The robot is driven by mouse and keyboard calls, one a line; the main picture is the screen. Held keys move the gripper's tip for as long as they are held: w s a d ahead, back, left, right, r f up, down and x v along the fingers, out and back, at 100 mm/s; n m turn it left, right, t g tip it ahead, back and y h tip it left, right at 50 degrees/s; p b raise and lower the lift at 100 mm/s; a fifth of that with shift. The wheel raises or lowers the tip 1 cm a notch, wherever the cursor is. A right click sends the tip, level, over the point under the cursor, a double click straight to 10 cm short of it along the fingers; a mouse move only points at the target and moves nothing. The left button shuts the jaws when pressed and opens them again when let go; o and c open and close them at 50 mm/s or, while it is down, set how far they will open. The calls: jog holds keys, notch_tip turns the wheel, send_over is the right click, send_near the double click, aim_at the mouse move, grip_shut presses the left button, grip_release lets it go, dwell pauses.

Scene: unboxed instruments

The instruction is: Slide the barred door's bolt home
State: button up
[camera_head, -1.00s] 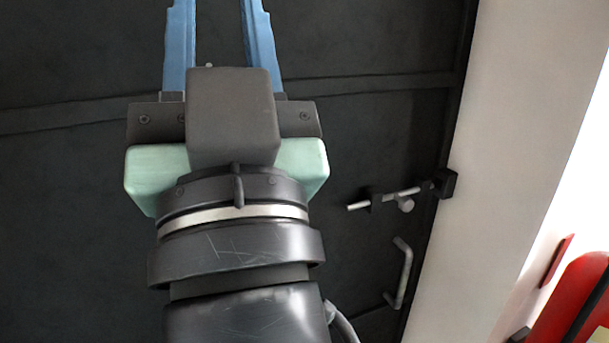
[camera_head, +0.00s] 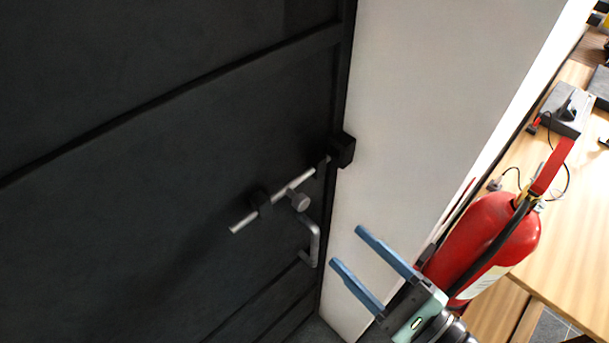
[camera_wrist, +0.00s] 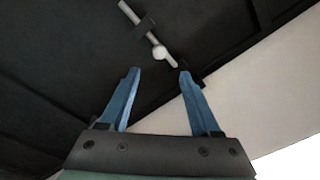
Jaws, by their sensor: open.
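The dark door (camera_head: 120,200) fills the left of the head view. Its bolt (camera_head: 245,222) is a grey rod in dark guides with a round knob (camera_head: 299,202); it also shows in the wrist view (camera_wrist: 130,14). A dark keeper block (camera_head: 342,149) sits at the wall edge, beside the rod's right end. I cannot tell whether the tip is inside it. My gripper (camera_head: 348,247) has two blue fingers, open and empty, right of and below the knob. In the wrist view, the knob lies just beyond the gap between the fingertips (camera_wrist: 160,73); the right finger partly hides the keeper area.
A grey pull handle (camera_head: 315,240) stands out from the door below the bolt. A pale wall (camera_head: 430,90) borders the door. A red fire extinguisher (camera_head: 490,235) and a wooden table (camera_head: 560,230) stand at the right, close to my arm.

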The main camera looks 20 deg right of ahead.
aim_at(305, 205)
jog(key=p+x, duration=0.3)
jog(key=x, duration=0.8)
jog(key=shift+w+a+r+p, duration=0.15)
jog(key=shift+w+a+p, duration=0.1)
jog(key=shift+p, duration=0.15)
jog(key=shift+w+a, duration=0.1)
jog(key=shift+w, duration=0.35)
grip_shut()
dwell(0.4)
